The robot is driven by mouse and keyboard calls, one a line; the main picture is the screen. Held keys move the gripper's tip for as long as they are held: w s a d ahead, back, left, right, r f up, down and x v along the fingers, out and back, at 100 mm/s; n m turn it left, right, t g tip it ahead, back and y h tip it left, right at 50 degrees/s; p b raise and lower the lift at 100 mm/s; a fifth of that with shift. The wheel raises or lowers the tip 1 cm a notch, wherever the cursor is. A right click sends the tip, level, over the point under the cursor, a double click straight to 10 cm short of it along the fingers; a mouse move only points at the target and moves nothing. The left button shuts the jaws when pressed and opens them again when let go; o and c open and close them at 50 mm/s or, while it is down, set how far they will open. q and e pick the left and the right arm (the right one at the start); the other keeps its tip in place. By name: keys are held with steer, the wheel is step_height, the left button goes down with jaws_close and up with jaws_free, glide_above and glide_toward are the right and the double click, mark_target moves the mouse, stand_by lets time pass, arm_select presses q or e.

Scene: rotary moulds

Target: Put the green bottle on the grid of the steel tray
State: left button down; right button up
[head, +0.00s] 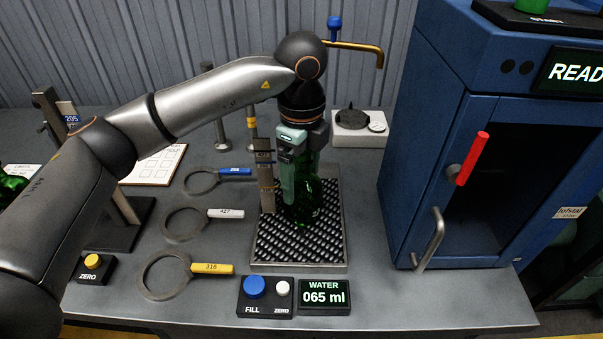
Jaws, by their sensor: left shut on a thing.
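The green bottle (305,207) is dark green glass and stands upright, or nearly so, over the grid. My left gripper (302,180) points down from above and is shut on it. The gripper hides the bottle's upper part. The steel tray (338,262) has a pale rim and a dark grid of slanted bars. The bottle's base shows near the middle of the grid; I cannot tell whether it touches the bars. My right gripper is not in view.
A brass tap (370,48) with a blue knob is behind the tray. A marked upright gauge (265,170) stands close left of the bottle. Several tagged rings (185,222) lie left. A blue cabinet (440,120) stands right. The FILL box (265,297) and WATER display (324,297) sit in front.

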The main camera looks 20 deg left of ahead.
arm_select(q)
jaws_free()
steer(key=shift+f, duration=0.15)
step_height(320, 180, up, 12)
steer(key=shift+r+p, duration=0.2)
steer(key=shift+p, duration=0.1)
